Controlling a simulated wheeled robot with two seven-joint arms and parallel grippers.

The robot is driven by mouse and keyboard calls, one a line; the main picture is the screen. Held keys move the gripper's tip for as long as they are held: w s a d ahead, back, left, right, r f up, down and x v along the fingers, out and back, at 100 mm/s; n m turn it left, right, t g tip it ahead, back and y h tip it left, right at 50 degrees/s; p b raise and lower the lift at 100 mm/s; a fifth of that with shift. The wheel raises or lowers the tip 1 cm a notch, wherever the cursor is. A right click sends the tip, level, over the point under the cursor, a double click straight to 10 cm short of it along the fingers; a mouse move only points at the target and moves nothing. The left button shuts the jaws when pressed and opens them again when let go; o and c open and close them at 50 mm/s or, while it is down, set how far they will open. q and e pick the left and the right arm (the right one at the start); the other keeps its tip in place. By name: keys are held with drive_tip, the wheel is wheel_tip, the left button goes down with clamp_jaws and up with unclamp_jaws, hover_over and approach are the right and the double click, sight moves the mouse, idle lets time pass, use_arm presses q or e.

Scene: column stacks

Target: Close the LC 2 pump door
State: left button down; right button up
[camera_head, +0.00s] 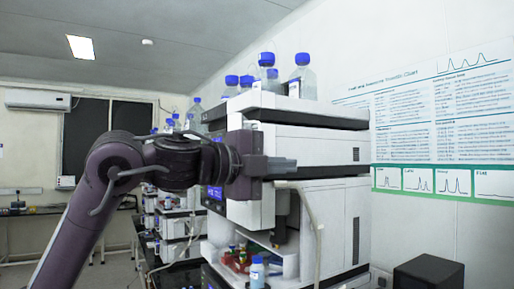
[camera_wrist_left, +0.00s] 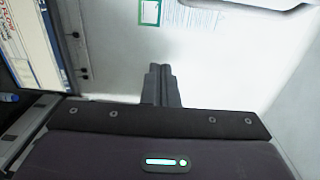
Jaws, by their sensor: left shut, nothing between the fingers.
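A tall column stack (camera_head: 310,145) of white and grey modules stands at the centre of the head view. Its lower module has an open front with small vials and bottles inside. My left gripper (camera_head: 290,166) is in front of the stack's middle, above the opening. Its fingers (camera_wrist_left: 161,72) are together and empty in the left wrist view, facing a pale surface. Contact cannot be told. My right gripper is not in view.
Blue-capped bottles (camera_head: 302,77) stand on top of the stack. A small bottle (camera_head: 257,272) stands at the front of the lower opening. A black box (camera_head: 428,272) is at the lower right. More instruments (camera_head: 178,225) stand behind my left arm. A poster (camera_head: 440,120) hangs on the right wall.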

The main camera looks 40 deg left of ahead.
use_arm(q)
drive_tip(key=s+a+r, duration=0.5)
drive_tip(key=s+a, duration=0.1)
drive_tip(key=s, duration=0.2)
drive_tip(key=p+x, duration=0.4)
drive_tip(key=x, duration=0.7)
drive_tip(key=shift+n+t, duration=0.3)
drive_tip(key=shift+s+a+p, duration=0.15)
drive_tip(key=shift+s+a, duration=0.15)
drive_tip(key=shift+a, duration=0.35)
drive_tip(key=shift+s+a+p, duration=0.2)
drive_tip(key=shift+s+a, duration=0.05)
drive_tip(key=shift+a, duration=0.4)
drive_tip(key=shift+s+a+p, duration=0.15)
drive_tip(key=shift+s+a, duration=0.15)
drive_tip(key=shift+a, duration=0.35)
